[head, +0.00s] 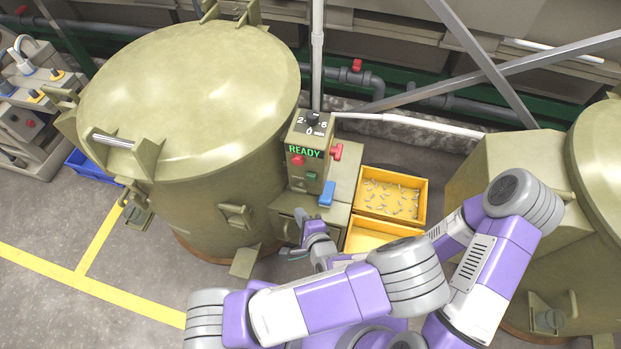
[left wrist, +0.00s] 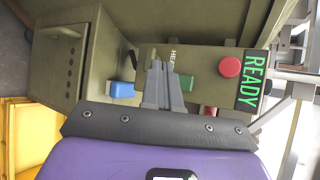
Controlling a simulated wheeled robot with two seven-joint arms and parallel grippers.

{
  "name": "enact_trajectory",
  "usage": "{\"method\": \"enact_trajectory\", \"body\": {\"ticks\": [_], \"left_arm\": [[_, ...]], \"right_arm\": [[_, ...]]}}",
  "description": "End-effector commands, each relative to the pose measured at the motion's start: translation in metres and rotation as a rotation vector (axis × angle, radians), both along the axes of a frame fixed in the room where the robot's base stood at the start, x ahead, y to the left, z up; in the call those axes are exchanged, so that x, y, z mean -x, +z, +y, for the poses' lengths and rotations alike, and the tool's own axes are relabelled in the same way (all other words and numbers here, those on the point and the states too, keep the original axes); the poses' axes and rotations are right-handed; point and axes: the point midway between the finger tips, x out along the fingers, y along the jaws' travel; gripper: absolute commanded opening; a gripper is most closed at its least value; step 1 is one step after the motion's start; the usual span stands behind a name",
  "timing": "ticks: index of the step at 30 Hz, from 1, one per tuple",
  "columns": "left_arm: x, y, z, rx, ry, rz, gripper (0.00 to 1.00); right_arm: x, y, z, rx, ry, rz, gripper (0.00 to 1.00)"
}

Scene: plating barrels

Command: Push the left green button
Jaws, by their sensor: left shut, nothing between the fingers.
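The control box (head: 306,145) with a lit green READY display (head: 304,151) stands against the left barrel (head: 190,100). Its green button (head: 311,176) sits below a red button (head: 298,160). In the left wrist view the green button (left wrist: 187,82) shows right beside my fingers, partly hidden by them. The red button (left wrist: 229,67) lies farther right, next to the display. My left gripper (head: 301,214) is low in front of the box; it also shows in the left wrist view (left wrist: 154,62), shut and empty. I cannot tell whether it touches the box. My right gripper is not in view.
A blue lever (head: 327,194) and a red knob (head: 336,152) stick out near the button. Yellow bins (head: 425,200), one with small metal parts, stand to the right. A second barrel (head: 600,160) is at the far right. The floor at front left is clear.

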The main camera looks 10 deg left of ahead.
Motion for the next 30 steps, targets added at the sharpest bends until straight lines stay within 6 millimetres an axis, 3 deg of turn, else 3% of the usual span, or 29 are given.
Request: {"method": "enact_trajectory", "body": {"ticks": [10,22,30], "left_arm": [[-0.008,-0.002,0.0,0.004,0.004,0.002,0.0],[-0.063,-0.002,-0.002,0.006,0.004,0.001,0.0],[-0.085,0.0,-0.003,0.003,0.002,0.003,0.0]], "right_arm": [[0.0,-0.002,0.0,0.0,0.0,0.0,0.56],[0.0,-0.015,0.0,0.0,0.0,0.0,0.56],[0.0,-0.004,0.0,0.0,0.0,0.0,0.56]]}}
